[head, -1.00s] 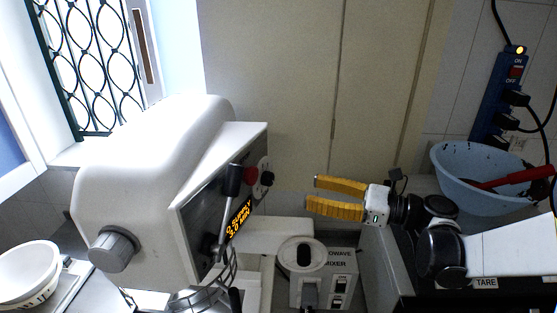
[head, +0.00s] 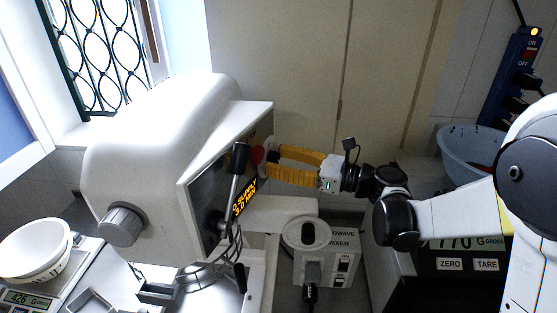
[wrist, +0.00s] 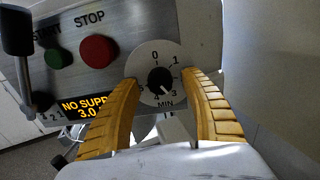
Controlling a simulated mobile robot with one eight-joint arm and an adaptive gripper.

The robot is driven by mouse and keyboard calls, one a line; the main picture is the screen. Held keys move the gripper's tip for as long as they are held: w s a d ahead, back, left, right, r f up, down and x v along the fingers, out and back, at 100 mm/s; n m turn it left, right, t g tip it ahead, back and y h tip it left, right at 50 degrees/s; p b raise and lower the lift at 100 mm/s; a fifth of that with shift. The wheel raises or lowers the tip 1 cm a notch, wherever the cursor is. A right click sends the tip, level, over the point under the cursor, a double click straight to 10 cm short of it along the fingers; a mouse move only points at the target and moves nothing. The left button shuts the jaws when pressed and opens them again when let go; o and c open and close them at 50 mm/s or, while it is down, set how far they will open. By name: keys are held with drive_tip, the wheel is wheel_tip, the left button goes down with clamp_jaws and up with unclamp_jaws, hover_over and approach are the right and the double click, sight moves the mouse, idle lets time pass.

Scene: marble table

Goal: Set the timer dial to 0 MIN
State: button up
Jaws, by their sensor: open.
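The timer dial (wrist: 158,76) is a round white plate with a black knob (wrist: 160,82), marked 0 to 5 and MIN in the wrist view. The knob's white pointer is toward the lower right, near the 3. The amber display (wrist: 85,105) reads "NO SUPP" and "3.0", partly cut by a finger; it also shows in the head view (head: 243,199). My gripper (head: 268,161) has yellow ribbed fingers, open, one on each side of the dial in the wrist view (wrist: 160,77). I cannot tell whether they touch it. In the head view the fingers hide the dial.
On the white mixer's panel, a red STOP button (wrist: 97,51) and green START button (wrist: 58,57) sit left of the dial. A black-knobbed lever (head: 238,170) stands nearby. A white power box (head: 325,250) is below my gripper. A blue basin (head: 462,145) is at right.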

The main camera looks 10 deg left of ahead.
clamp_jaws()
